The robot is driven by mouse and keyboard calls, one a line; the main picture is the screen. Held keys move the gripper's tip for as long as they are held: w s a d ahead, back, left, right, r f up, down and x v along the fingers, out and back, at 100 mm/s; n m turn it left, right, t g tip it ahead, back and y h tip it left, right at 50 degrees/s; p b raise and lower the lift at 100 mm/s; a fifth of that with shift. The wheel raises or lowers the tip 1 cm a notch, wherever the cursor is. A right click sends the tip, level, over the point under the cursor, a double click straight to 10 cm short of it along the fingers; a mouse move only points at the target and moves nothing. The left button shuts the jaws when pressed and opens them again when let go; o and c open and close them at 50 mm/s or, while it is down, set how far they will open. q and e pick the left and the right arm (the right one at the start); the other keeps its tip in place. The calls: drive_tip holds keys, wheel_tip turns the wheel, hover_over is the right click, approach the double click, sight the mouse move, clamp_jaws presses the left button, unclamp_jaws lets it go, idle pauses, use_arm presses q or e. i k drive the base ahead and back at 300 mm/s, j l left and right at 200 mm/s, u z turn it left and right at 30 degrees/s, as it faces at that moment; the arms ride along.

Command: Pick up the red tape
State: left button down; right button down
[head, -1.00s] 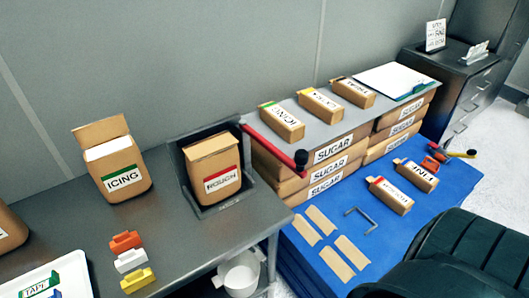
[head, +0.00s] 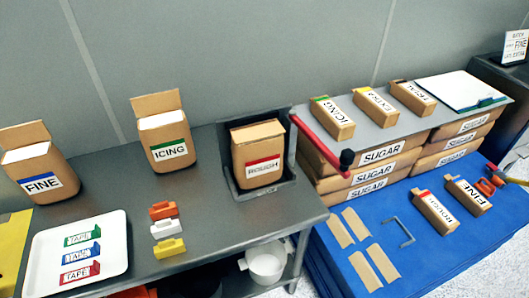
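The red tape (head: 80,273) lies on the white tray (head: 120,257) at the lower left of the head view, on the grey metal table (head: 205,225). Nothing covers the red tape. Neither of my grippers is in view.
Orange, white and yellow blocks (head: 168,248) sit right of the tray. Open bags marked FINE (head: 40,184), ICING (head: 170,152) and ROUGH (head: 264,167) stand behind. A red bar with a black knob (head: 347,158) juts out at the right.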

sight(78, 274)
drive_tip(key=u, duration=1.65)
